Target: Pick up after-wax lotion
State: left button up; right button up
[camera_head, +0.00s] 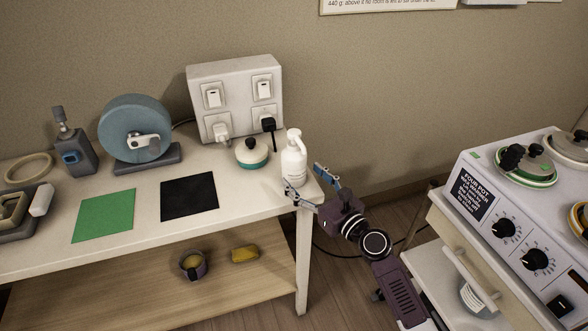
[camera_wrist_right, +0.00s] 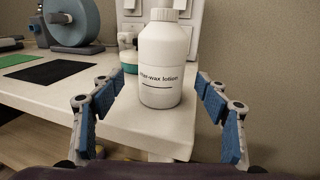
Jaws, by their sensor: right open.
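The after-wax lotion (camera_head: 294,160) is a white pump bottle standing upright at the right end of the table in the head view. In the right wrist view the lotion bottle (camera_wrist_right: 161,70) stands ahead, its label readable, its top cut off by the frame. My right gripper (camera_head: 310,186) is open at the table's right corner, in front of the bottle. In the wrist view its blue-padded fingers (camera_wrist_right: 162,118) are spread to either side, with the bottle beyond and between them. No contact shows. My left gripper is not in view.
A white and teal lidded pot (camera_head: 251,153) stands just left of the bottle, before a socket panel (camera_head: 236,96). A black mat (camera_head: 189,197) and green mat (camera_head: 104,215) lie on the table (camera_head: 150,236). A four-pot warmer (camera_head: 515,215) stands right, across a gap.

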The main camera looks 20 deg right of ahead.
aim_at(294, 167)
jog(key=x, duration=0.5)
jog(key=shift+w+f, duration=0.1)
jog(key=c, duration=1.5)
jog(key=shift+c, duration=0.5)
jog(key=shift+r, duration=0.2)
